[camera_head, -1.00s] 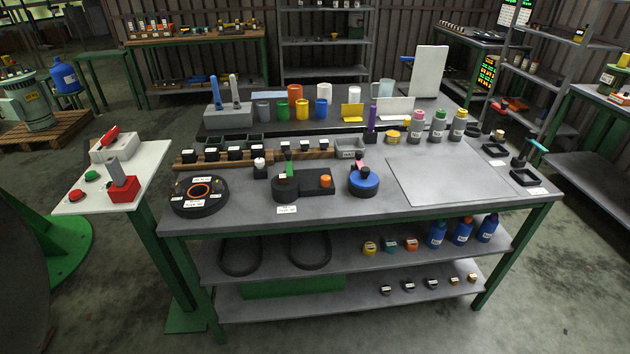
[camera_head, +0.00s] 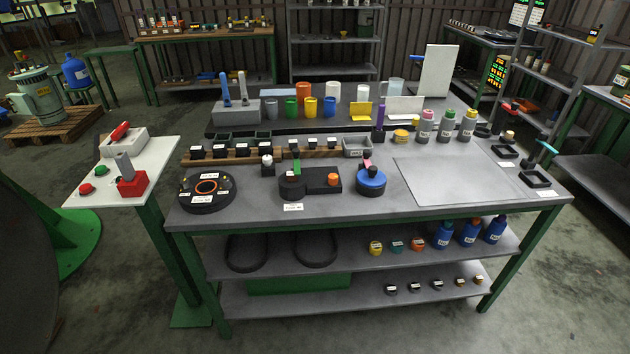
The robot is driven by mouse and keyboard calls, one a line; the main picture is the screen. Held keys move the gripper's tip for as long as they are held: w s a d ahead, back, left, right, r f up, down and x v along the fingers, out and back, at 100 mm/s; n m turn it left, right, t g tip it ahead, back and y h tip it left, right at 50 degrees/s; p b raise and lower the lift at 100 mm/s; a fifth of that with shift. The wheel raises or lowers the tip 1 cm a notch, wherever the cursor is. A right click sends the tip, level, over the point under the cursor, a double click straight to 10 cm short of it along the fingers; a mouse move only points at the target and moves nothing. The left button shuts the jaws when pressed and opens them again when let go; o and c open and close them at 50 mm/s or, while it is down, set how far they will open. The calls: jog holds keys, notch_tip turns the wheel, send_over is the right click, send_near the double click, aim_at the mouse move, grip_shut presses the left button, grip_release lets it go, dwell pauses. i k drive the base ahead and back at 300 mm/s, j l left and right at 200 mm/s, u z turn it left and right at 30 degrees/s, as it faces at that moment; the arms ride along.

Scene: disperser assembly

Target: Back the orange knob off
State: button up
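The orange knob (camera_head: 333,179) is small and sits on the right end of a low black fixture (camera_head: 318,183) at the middle front of the workbench. A black round part with a green piece (camera_head: 296,168) stands at the fixture's left end. A white label lies on the bench in front of it. Whether the knob is tight or loose is too small to tell. My gripper is not in view.
A blue round part (camera_head: 371,183) stands right of the fixture, and a black round plate with an orange ring (camera_head: 207,188) stands left. Small black blocks and a grey tray (camera_head: 356,147) lie behind. A bare grey mat (camera_head: 455,180) covers the bench's right side.

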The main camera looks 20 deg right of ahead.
aim_at(333, 178)
jog(key=i+j, duration=0.2)
jog(key=i, duration=0.3)
jog(key=i+j+z, duration=0.15)
jog(key=i, duration=0.35)
